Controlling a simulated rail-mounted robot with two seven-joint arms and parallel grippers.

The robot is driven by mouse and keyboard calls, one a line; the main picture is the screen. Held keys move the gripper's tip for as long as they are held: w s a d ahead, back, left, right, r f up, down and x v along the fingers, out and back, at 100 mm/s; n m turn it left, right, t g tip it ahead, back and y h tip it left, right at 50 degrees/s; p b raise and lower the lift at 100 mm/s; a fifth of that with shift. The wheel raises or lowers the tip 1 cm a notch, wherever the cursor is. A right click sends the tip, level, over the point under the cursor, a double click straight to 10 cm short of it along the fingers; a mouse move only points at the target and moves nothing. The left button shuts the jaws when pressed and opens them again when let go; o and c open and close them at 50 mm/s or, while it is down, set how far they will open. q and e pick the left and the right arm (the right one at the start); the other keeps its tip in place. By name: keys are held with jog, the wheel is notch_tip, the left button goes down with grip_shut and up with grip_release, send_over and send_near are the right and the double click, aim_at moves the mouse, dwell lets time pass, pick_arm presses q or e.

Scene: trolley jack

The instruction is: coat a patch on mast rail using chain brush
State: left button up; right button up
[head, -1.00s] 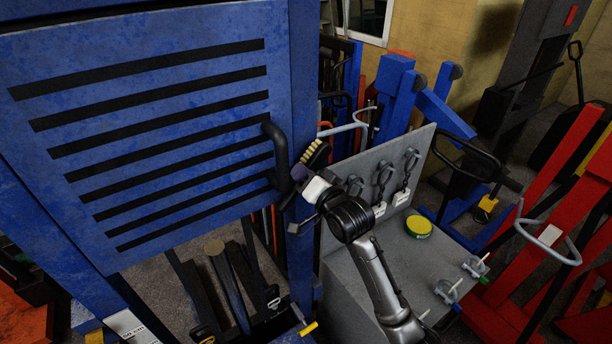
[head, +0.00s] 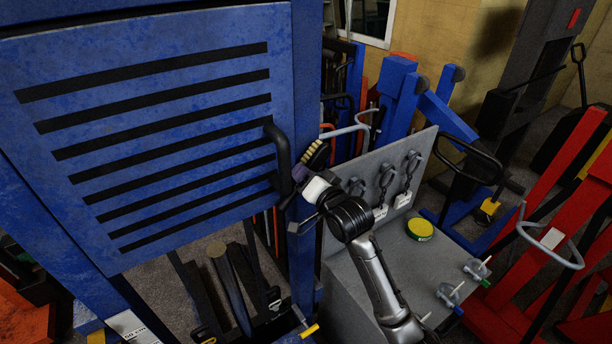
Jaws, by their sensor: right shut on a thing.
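The chain brush (head: 315,154) has pale yellowish bristles and a dark back. My right gripper (head: 305,178) is shut on it, beside the blue mast post. The mast rail (head: 303,240) is the blue upright at the right edge of the slatted blue panel. The bristles are close to this rail; I cannot tell whether they touch it. The brush's handle is mostly hidden by the gripper. A round yellow-and-green tin (head: 420,228) sits on the grey bench. My left gripper is not in view.
A black curved handle (head: 279,158) sticks out from the blue slatted panel (head: 150,130) just left of my right gripper. The grey bench (head: 345,270) has an upright board with hanging hooks and tags. Small clamps (head: 450,293) sit at its right edge. Red lifting frames (head: 520,240) stand at right.

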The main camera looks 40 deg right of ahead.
aim_at(295, 127)
notch_tip(295, 127, up, 2)
jog(key=shift+r+p, duration=0.15)
jog(key=shift+p, duration=0.85)
jog(key=shift+r, duration=6.65)
jog(key=shift+w+f+b, duration=0.2)
jog(key=shift+f+b, duration=0.8)
jog(key=shift+f, duration=1.35)
jog(key=shift+f+b, duration=0.55)
jog(key=shift+f, duration=0.8)
jog(key=shift+s+f+b, duration=0.2)
jog(key=shift+f+b, duration=0.7)
jog(key=shift+f, duration=1.55)
